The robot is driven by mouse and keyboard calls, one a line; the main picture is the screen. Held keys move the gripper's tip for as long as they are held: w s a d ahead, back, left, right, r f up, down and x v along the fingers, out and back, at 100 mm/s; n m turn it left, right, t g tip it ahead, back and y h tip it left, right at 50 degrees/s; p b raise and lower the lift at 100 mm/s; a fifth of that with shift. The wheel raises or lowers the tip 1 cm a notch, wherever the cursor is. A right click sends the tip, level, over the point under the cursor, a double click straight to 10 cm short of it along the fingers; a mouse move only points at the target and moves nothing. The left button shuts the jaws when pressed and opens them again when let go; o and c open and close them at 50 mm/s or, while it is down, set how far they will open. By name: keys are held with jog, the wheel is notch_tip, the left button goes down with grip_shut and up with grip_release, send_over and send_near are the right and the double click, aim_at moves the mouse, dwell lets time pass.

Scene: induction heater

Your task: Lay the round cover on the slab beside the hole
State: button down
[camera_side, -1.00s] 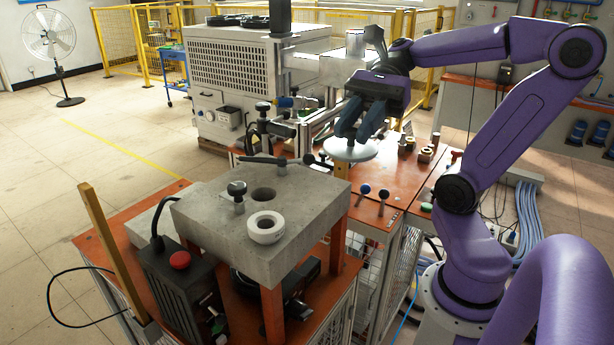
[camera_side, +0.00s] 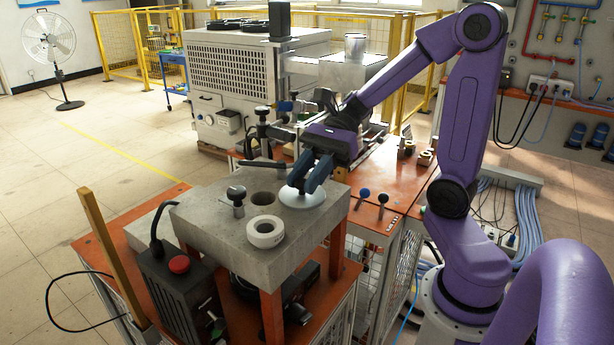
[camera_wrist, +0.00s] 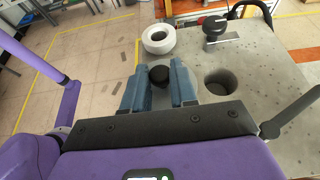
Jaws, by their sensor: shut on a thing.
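The round cover (camera_side: 301,197) is a pale grey disc at the right part of the grey slab (camera_side: 285,232), right of the hole (camera_side: 263,198). My gripper (camera_side: 307,180) is above it, pointing down, shut on its dark knob. In the wrist view the knob (camera_wrist: 158,76) sits between the blue fingers of my gripper (camera_wrist: 160,92), and the hole (camera_wrist: 220,82) is to the right, uncovered. The cover's disc is at or just above the slab; I cannot tell whether it touches.
A white ring (camera_side: 266,231) lies on the slab in front of the hole. A clamp with a black knob (camera_side: 236,193) stands left of the hole. A black lever (camera_side: 258,164) lies along the slab's back edge. A wooden post (camera_side: 105,245) rises at the left.

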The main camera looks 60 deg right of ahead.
jog(key=shift+f, duration=0.75)
jog(key=c, duration=0.9)
grip_release()
jog(key=shift+r, duration=0.55)
jog(key=v, duration=0.4)
jog(key=shift+d+r, duration=0.15)
jog(key=shift+d, duration=0.15)
notch_tip(320, 180, up, 7)
jog(key=shift+d, duration=0.15)
jog(key=shift+r, duration=0.1)
